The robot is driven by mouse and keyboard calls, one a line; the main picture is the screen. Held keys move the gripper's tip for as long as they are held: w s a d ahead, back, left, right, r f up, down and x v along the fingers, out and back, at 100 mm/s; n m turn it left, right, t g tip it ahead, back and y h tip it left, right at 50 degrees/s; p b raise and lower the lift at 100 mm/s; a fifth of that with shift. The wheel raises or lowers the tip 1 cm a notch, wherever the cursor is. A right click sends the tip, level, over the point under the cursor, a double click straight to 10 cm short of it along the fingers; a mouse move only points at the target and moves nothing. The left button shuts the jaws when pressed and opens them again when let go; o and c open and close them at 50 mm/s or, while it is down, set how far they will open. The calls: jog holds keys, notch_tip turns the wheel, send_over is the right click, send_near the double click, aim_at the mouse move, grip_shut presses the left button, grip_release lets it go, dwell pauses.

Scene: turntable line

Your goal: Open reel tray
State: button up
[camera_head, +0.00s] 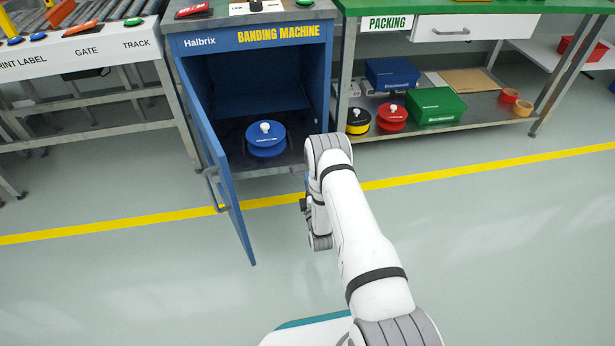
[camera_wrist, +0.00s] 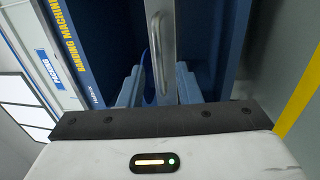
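The reel tray (camera_head: 292,160) is a grey plate low inside the blue banding machine (camera_head: 258,45), with a blue reel (camera_head: 266,140) on it. In the wrist view, a silver loop handle (camera_wrist: 156,45) on a grey strip, seemingly the tray's front, lies between the fingers of my gripper (camera_wrist: 159,88). The fingers stand apart on either side of it, and a gap shows. My gripper also shows in the head view (camera_head: 308,183), in front of the machine's right side, mostly hidden by my arm.
The machine's blue door (camera_head: 225,180) stands open at the left, with its own handle (camera_head: 213,190). A packing bench (camera_head: 440,110) with reels and boxes on its lower shelf stands at the right. The floor in front is clear.

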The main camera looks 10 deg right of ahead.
jog(key=s, duration=0.1)
jog(key=s+p, duration=0.1)
jog(key=s, duration=0.1)
jog(key=s+f, duration=0.1)
jog(key=s, duration=0.1)
jog(key=shift+r, duration=0.1)
dwell(0.3)
